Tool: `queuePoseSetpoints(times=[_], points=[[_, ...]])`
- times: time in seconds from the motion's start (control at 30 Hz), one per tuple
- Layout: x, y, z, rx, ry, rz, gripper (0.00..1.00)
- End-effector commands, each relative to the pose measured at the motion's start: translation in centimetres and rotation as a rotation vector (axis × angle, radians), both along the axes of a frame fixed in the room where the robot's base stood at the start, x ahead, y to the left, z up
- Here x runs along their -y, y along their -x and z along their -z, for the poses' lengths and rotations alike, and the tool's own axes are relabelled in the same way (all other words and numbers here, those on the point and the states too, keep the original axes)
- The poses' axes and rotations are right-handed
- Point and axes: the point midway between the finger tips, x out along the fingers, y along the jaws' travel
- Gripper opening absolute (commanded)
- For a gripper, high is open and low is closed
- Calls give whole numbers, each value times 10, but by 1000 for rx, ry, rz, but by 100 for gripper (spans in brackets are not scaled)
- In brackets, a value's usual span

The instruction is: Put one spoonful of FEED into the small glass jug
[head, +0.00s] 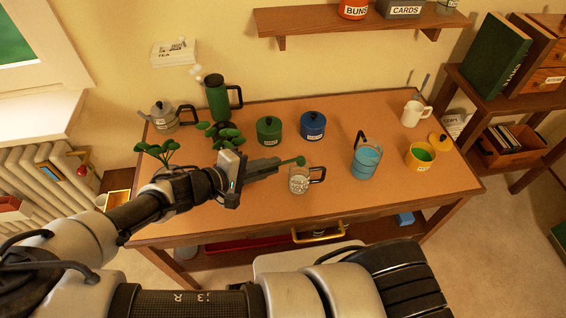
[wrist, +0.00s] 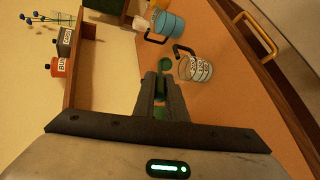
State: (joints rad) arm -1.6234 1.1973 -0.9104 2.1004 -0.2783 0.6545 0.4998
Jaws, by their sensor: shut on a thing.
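My gripper (head: 264,168) is shut on a green spoon (head: 300,161); its fingers also show in the wrist view (wrist: 160,84). The spoon's round bowl (wrist: 165,64) sticks out past the fingertips. In the head view the bowl appears over the top of the small glass jug (head: 299,183); in the wrist view it shows beside the jug (wrist: 196,69). The jug stands upright with a black handle and pale markings. I cannot tell what the spoon holds. An open yellow tin (head: 420,163) with green contents stands at the right; its label is too small to read.
A yellow lid (head: 439,141) lies by the yellow tin. A blue jug (head: 365,161) stands between tin and glass jug. Green (head: 269,131) and blue (head: 312,127) pots, a tall green jug (head: 217,98), a kettle (head: 163,117) and a plant stand behind. The desk's front right is clear.

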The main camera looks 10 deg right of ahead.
Motion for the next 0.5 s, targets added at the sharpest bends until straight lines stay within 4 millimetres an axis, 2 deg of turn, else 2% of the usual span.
queuePoseSetpoints(times=[0.3,0.5], points=[[14,-7,-28,-90,-162,7,0],[19,-11,-29,-133,-232,1,0]])
